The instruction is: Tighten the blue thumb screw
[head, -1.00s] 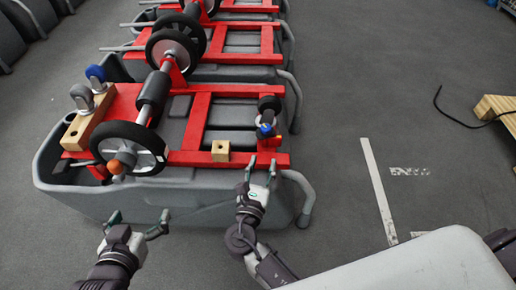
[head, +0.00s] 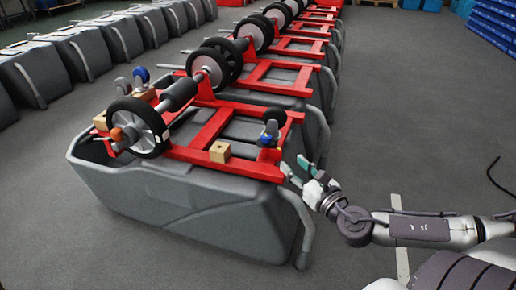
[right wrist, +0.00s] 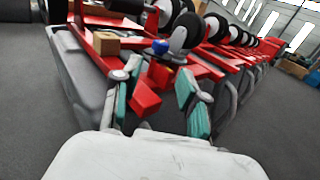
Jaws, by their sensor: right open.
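The blue thumb screw (head: 271,127) sits at the right end of the nearest red frame (head: 205,133), by a small dark caster wheel. In the right wrist view it shows as a round blue knob (right wrist: 160,46) beyond the fingers. My right gripper (head: 295,166) is open and empty, just off the frame's near right corner, lower and to the right of the screw. Its two green-padded fingers also show in the right wrist view (right wrist: 158,100), apart, with red frame parts behind them. My left gripper is out of the head view.
A small wooden block (head: 219,151) sits on the frame, left of the screw. More tanks line up behind. The floor (head: 400,130) to the right is mostly clear.

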